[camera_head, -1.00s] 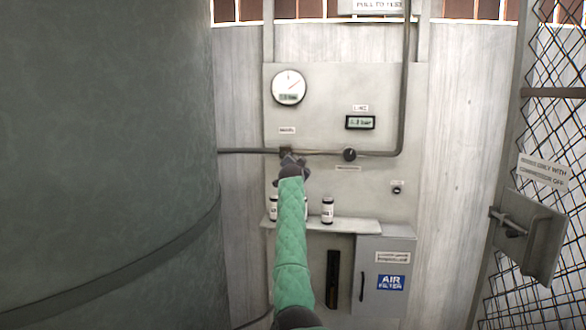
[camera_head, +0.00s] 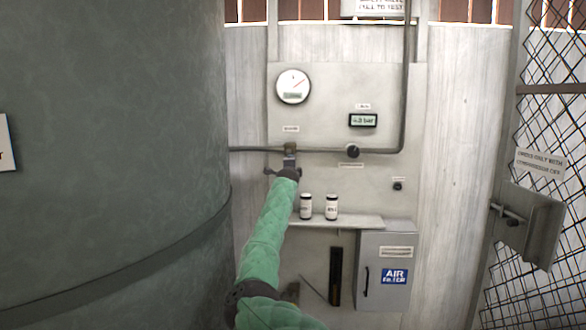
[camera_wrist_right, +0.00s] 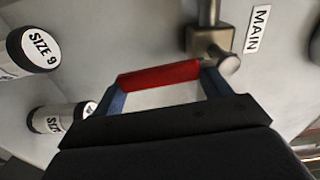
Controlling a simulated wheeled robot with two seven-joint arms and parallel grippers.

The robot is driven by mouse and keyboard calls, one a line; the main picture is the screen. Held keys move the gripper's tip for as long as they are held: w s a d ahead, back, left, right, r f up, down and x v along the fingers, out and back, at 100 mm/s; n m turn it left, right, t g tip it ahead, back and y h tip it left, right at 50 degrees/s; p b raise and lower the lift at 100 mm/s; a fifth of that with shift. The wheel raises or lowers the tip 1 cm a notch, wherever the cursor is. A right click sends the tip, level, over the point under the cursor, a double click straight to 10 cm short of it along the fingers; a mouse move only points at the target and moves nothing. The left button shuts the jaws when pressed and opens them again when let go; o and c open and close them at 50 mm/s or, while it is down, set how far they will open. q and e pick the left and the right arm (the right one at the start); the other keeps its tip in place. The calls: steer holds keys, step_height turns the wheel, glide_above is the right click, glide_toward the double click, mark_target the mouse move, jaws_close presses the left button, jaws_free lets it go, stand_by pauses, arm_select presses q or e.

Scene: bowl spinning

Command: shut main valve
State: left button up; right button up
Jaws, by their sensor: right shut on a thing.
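The main valve (camera_head: 290,148) sits on the horizontal pipe at the panel's left. The wrist view shows its metal body (camera_wrist_right: 210,40) beside a white "MAIN" label (camera_wrist_right: 257,30). Its red handle (camera_wrist_right: 160,75) lies between the blue fingers of my right gripper (camera_wrist_right: 160,88), which is shut on it. In the head view my right gripper (camera_head: 289,165) is just below the valve, at the end of my green-sleeved arm. The handle is too small to make out there. My left gripper is not in view.
Two white bottles (camera_head: 306,207) (camera_head: 331,207) stand on a shelf (camera_head: 350,222) right of my arm. A round gauge (camera_head: 293,86), a digital display (camera_head: 363,120) and a black knob (camera_head: 352,151) are on the panel. A large green tank (camera_head: 110,150) fills the left; a mesh gate (camera_head: 540,90) stands right.

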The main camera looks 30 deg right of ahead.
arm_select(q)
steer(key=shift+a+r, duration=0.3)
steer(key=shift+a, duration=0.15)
arm_select(e)
steer(key=shift+w+a+f+m, duration=0.15)
steer(key=shift+a+m, duration=0.1)
steer(key=shift+m, duration=0.25)
steer(key=o, duration=1.4)
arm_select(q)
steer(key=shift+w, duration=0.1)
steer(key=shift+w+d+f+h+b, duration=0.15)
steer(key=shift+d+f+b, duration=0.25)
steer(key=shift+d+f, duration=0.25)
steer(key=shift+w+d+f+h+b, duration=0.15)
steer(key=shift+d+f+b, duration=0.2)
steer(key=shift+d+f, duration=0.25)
arm_select(e)
steer(key=v, duration=0.7)
steer(key=shift+s+a, duration=0.2)
steer(key=shift+s, duration=0.15)
